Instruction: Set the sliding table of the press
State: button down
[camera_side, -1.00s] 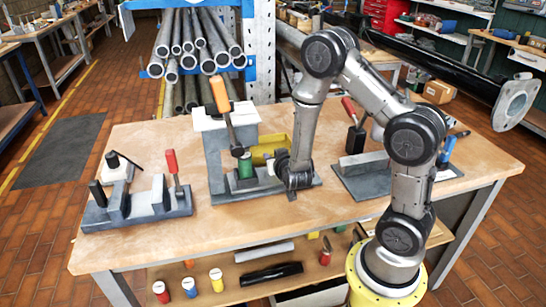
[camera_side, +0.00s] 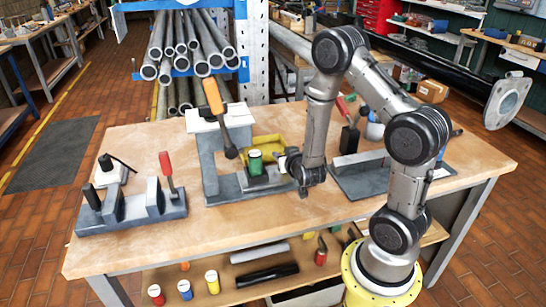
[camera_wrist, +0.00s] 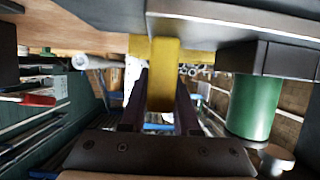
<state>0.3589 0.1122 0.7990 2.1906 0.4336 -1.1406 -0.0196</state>
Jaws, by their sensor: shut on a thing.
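The press (camera_side: 207,155) stands mid-bench, a grey frame with a white top and an orange-handled lever (camera_side: 213,97). Its dark sliding table (camera_side: 266,183) carries a green cylinder (camera_side: 255,163), which stands to the right of the dark ram end (camera_side: 230,152), not under it. My gripper (camera_side: 292,167) is at the right end of the table. In the wrist view, the fingers (camera_wrist: 160,92) are shut on a yellow grip (camera_wrist: 163,72) by the grey slab (camera_wrist: 270,58). The green cylinder (camera_wrist: 253,106) shows beside it there, upside down. The fingertip contact is hidden in the side view.
A grey fixture with a red-handled lever (camera_side: 168,178) stands at left. Another dark fixture (camera_side: 362,178) is close to my gripper's right. The bench front (camera_side: 180,240) is clear; several pots stand on the shelf below.

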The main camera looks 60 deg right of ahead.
jog(key=shift+s+d+r, duration=0.15)
jog(key=shift+s+d, duration=2.35)
jog(key=shift+d, duration=0.15)
jog(key=c, duration=0.6)
grip_release()
jog(key=shift+s, duration=0.1)
jog(key=shift+c, duration=0.2)
jog(key=shift+a, duration=0.1)
jog(key=shift+s+a+r, duration=0.1)
jog(key=shift+s+a, duration=0.15)
jog(key=shift+a, duration=0.05)
jog(key=v, duration=1.2)
jog(key=shift+s+a, duration=0.25)
jog(key=shift+s, duration=0.05)
